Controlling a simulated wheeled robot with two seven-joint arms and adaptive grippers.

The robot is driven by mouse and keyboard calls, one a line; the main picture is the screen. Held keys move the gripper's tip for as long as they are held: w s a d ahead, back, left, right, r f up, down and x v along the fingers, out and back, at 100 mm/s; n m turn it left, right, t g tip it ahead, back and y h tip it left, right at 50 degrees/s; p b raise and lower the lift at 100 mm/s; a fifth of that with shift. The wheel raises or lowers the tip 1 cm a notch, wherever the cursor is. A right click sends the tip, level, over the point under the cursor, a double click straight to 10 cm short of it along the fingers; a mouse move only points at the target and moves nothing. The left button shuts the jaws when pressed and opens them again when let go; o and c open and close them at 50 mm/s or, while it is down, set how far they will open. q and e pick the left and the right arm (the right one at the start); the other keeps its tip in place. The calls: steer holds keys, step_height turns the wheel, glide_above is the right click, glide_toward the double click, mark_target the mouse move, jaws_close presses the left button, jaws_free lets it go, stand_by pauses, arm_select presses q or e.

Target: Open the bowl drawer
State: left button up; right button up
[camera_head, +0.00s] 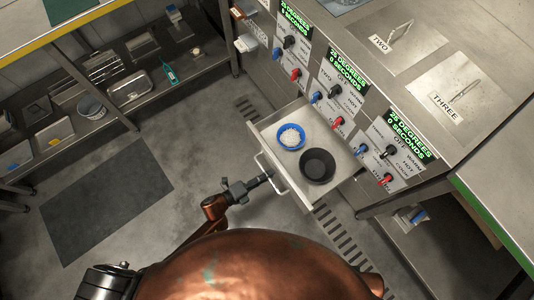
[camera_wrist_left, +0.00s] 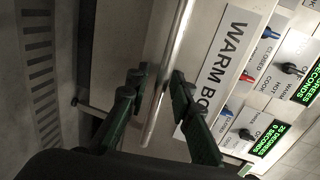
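The bowl drawer (camera_head: 335,165) stands pulled out from the warmer counter in the head view. It holds a blue bowl (camera_head: 279,135) with white contents and a dark bowl (camera_head: 317,180). The drawer's bar handle (camera_head: 268,175) runs along its front; the bar (camera_wrist_left: 170,65) also shows in the wrist view, beside a drawer front labelled "WARM BO" (camera_wrist_left: 225,60). My left gripper (camera_head: 267,177) is at the handle. In the wrist view its fingers (camera_wrist_left: 160,82) are apart, with the bar between them and gaps showing. My right gripper is out of view.
Control panels (camera_head: 340,90) with red, blue and black knobs line the counter above the drawer. Lids marked TWO (camera_head: 400,40) and THREE (camera_head: 455,95) are on top. A metal shelf (camera_head: 120,85) with trays stands at the left. The floor by the dark mat (camera_head: 105,200) is clear.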

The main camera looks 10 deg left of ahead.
arm_select(q)
steer(key=shift+o, duration=0.3)
steer(key=v, duration=1.2)
